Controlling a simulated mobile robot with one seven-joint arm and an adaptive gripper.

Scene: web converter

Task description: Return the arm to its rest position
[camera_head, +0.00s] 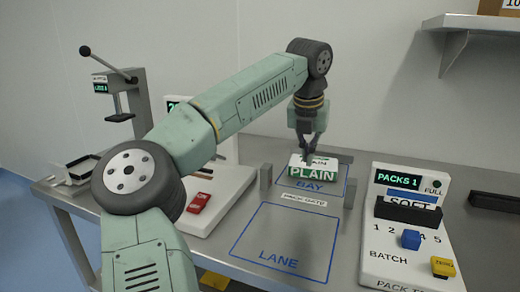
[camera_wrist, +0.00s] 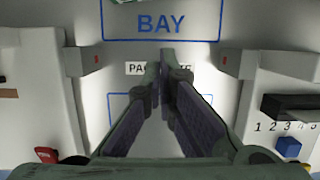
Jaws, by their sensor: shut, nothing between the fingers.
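My arm stretches from the lower left across the head view, bent at several joints, with its end hanging over the steel table (camera_head: 235,268). My gripper (camera_head: 309,160) points down and is shut with nothing in it. It also shows in the wrist view (camera_wrist: 162,58), its fingertips together over the gate label. A green and white pack marked PLAIN (camera_head: 325,177) lies in the BAY outline. The fingertips overlap it in the head view, but in the wrist view only a sliver of it shows at the top edge, apart from the fingers.
Two grey gate posts (camera_head: 266,176) (camera_head: 349,193) flank the label. The empty LANE square (camera_head: 262,262) lies in front. A console reading PACKS 1 (camera_head: 400,180) stands right. A white unit with a red switch (camera_head: 199,203) and a lever press (camera_head: 130,95) stand left. A shelf (camera_head: 480,22) is upper right.

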